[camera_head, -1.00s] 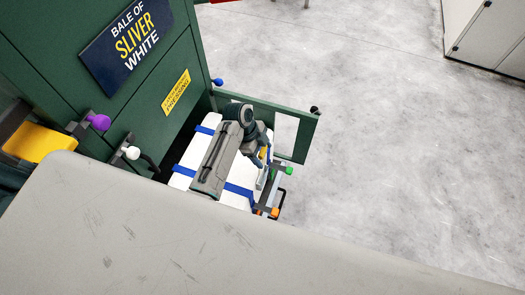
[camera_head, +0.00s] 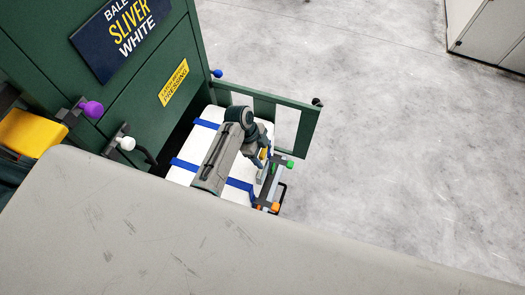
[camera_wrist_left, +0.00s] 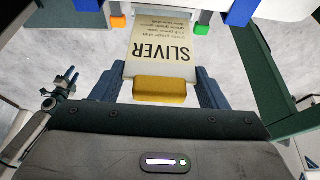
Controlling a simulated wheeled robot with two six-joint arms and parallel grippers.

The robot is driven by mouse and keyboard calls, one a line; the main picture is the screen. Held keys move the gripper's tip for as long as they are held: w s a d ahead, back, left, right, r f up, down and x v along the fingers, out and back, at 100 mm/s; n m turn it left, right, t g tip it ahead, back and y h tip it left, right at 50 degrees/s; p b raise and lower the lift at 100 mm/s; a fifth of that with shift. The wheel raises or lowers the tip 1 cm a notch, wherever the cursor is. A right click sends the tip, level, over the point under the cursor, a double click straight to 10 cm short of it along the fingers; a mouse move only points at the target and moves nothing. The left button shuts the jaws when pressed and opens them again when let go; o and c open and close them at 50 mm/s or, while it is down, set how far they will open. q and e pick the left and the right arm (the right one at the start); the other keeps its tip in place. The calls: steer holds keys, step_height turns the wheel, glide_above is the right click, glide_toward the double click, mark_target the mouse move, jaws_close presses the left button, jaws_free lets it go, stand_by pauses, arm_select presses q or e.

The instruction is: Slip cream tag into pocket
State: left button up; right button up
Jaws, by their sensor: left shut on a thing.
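The cream tag (camera_wrist_left: 162,50), printed SLIVER, has a thick yellow grip block (camera_wrist_left: 160,90) at its near end. My left gripper (camera_wrist_left: 158,92) is shut on that block, one dark finger on each side. In the head view my left gripper (camera_head: 262,160) is at the right side of the white bale (camera_head: 178,176). The pocket (camera_head: 274,185) there shows as a narrow frame with green and orange end pieces. In the left wrist view the tag's far end lies between the orange and green pieces, at the pocket's edge (camera_wrist_left: 170,15). How far it is inside is unclear.
The green press (camera_head: 150,80) stands on the left with signs and coloured knobs. Its open green gate (camera_head: 297,133) juts out beyond the bale. Blue straps (camera_head: 239,184) cross the bale. Clear concrete floor (camera_head: 400,150) lies to the right, with a pale cabinet (camera_head: 490,35) at the upper right.

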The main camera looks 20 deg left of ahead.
arm_select(q)
steer(key=shift+f+b, duration=1)
steer(key=shift+f, duration=0.9)
steer(key=shift+f+b, duration=0.8)
steer(key=shift+f, duration=0.75)
steer(key=o, duration=1)
steer(key=shift+o, duration=0.2)
